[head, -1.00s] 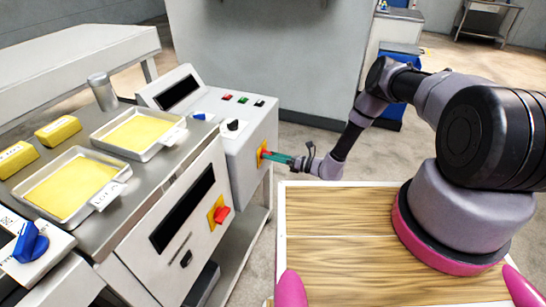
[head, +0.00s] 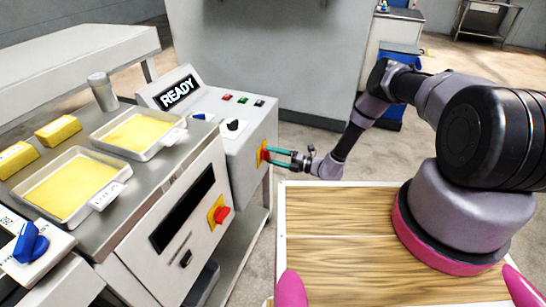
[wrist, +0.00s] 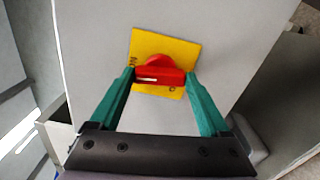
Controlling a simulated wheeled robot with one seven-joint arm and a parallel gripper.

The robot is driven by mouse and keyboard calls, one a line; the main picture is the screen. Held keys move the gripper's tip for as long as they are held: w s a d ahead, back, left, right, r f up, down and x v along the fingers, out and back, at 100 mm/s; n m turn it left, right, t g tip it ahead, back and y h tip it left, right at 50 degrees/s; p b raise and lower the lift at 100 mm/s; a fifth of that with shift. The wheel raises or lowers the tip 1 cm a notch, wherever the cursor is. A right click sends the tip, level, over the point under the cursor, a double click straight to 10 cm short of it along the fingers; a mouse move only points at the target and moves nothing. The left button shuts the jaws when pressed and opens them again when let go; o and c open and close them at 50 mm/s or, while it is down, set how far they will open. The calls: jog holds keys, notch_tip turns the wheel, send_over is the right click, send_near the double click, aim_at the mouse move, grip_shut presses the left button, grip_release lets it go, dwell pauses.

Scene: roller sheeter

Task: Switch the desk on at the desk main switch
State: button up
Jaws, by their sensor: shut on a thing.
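The desk main switch is a red rotary handle (wrist: 160,74) on a yellow plate (wrist: 187,46), on the right side wall of the control desk (head: 248,150). In the wrist view its handle lies crosswise, with small marks partly visible on the plate. My gripper (head: 268,157) is at this switch, its two green fingers (wrist: 160,80) shut on the ends of the red handle. In the head view the fingers hide most of the switch. The desk's display (head: 177,92) is lit and reads READY.
The lower machine front (head: 150,255) has a second red switch (head: 221,215) on a yellow plate and a dark panel. Trays of yellow sheet (head: 70,185) lie on the steel top. A blue knob (head: 30,243) is at the lower left.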

jog(key=shift+d+m, duration=0.1)
jog(key=shift+m, duration=0.9)
jog(key=o, duration=1.2)
jog(key=v, duration=1)
jog(key=shift+s+d, duration=0.15)
jog(key=shift+d, duration=0.25)
jog(key=shift+r, duration=0.1)
